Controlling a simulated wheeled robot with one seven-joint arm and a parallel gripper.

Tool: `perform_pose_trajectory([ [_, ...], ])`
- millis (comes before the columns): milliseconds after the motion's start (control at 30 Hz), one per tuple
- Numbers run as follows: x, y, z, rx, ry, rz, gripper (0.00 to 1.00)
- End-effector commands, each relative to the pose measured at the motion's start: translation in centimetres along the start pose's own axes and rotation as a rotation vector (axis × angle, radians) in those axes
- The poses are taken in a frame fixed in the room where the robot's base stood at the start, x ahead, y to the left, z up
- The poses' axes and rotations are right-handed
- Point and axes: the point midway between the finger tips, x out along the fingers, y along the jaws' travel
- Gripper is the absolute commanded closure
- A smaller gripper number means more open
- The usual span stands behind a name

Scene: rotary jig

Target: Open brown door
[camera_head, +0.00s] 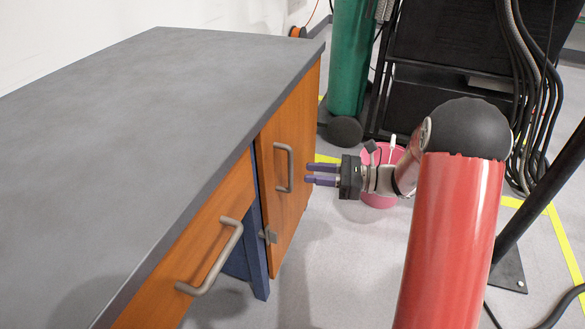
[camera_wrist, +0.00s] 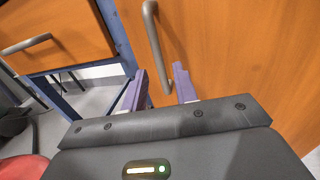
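The brown door (camera_head: 296,200) is the orange-brown wooden front at the desk's far end, and it looks closed. Its grey bar handle (camera_head: 290,168) stands upright on it. The handle also shows in the wrist view (camera_wrist: 153,45), curving down toward the space between my fingers. My gripper (camera_head: 307,174) is in front of the door, to the right of the handle, with its two purple fingers apart and nothing between them in the head view. In the wrist view, the fingertips (camera_wrist: 159,69) lie on either side of the handle's line; contact cannot be told.
A brown drawer (camera_head: 170,290) with a grey handle (camera_head: 212,262) is at the near left, under the grey desktop (camera_head: 150,110). A pink bucket (camera_head: 378,199) stands on the floor behind my gripper. A green cylinder (camera_head: 350,60) and black cables are at the back.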

Motion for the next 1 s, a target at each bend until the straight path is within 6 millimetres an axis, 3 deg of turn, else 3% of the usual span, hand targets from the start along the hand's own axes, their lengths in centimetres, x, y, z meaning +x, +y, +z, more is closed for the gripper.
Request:
perform_pose_trajectory([
  [333,5.4,0.1,0.0,-0.002,0.002,0.004,0.71],
  [733,6.4,0.1,0.0,-0.002,0.002,0.002,0.71],
  [967,6.4,0.1,0.0,-0.002,0.003,0.002,1.00],
  [1000,6.4,0.1,0.0,-0.002,0.003,0.002,1.00],
])
